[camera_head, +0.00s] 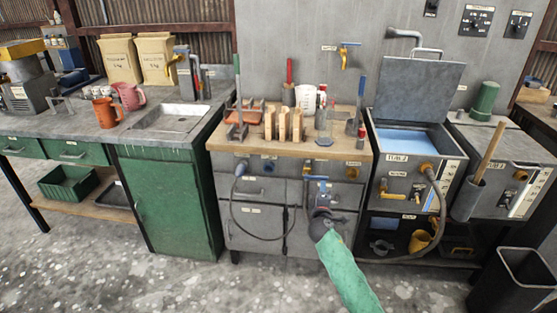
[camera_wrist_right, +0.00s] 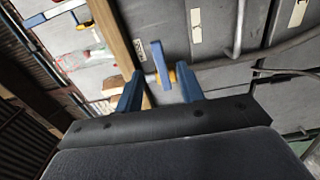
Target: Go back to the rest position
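My right gripper (camera_head: 321,188) is in front of the workbench cabinet in the head view, its arm in a green sleeve coming up from the bottom. In the right wrist view, my right gripper (camera_wrist_right: 159,72) is open, with its two blue fingers apart and nothing gripped. A blue lever handle (camera_wrist_right: 160,60) shows between and just beyond the fingertips, with a gap on each side. In the head view the blue lever (camera_head: 316,178) is on the cabinet front, just above the gripper. My left gripper is in neither view.
A wooden-topped bench (camera_head: 345,150) with wooden blocks and bottles stands directly ahead. A hose (camera_head: 438,205) hangs from the tank unit at the right. A black bin (camera_head: 510,280) stands at lower right. The floor (camera_head: 200,285) in front is clear.

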